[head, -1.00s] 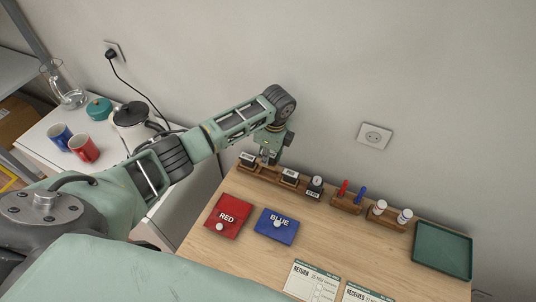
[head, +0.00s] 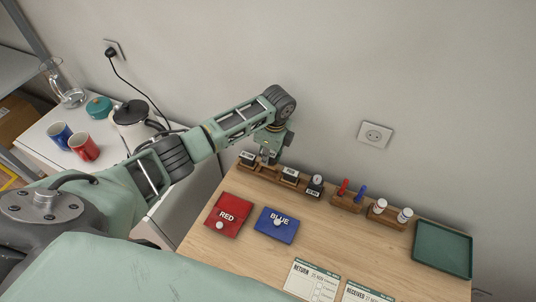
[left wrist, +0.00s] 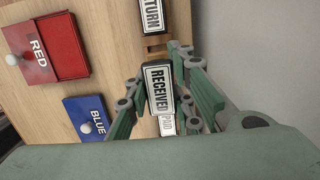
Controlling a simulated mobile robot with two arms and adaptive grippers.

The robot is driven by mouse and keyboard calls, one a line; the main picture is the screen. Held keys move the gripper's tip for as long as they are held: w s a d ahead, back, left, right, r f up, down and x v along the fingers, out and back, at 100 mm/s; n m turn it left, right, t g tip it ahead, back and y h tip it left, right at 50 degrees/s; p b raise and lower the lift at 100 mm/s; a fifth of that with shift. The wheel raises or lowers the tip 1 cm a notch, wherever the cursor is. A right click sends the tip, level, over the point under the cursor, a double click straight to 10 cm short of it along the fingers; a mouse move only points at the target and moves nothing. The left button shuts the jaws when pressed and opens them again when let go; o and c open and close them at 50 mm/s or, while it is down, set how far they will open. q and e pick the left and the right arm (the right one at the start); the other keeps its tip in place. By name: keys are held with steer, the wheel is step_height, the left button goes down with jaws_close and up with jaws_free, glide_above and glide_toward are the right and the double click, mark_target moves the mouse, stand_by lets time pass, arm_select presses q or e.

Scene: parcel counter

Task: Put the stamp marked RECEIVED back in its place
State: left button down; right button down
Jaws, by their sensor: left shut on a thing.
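The stamp marked RECEIVED (left wrist: 158,88) shows in the left wrist view between the fingers of my left gripper (left wrist: 167,100), which is shut on it. In the head view my left gripper (head: 268,154) points down at the left part of the wooden stamp rack (head: 267,171) and mostly hides this stamp. The RETURN stamp (left wrist: 151,15) is on one side of it and the PAID stamp (left wrist: 167,125), partly covered, on the other. I cannot tell whether the held stamp touches the rack. My right gripper is not in view.
A further stamp (head: 315,186) stands at the rack's right end. Red and blue pens (head: 352,191) and white-topped items (head: 392,210) stand in holders farther right, before a green tray (head: 443,249). The wall is close behind.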

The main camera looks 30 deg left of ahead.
arm_select(q)
steer(key=shift+f+b, duration=1.55)
steer(key=shift+f, duration=1.05)
steer(key=c, duration=1.7)
jaws_free()
steer(key=r+p, duration=0.5)
steer(key=shift+d+r, duration=0.1)
steer(key=shift+d, duration=0.25)
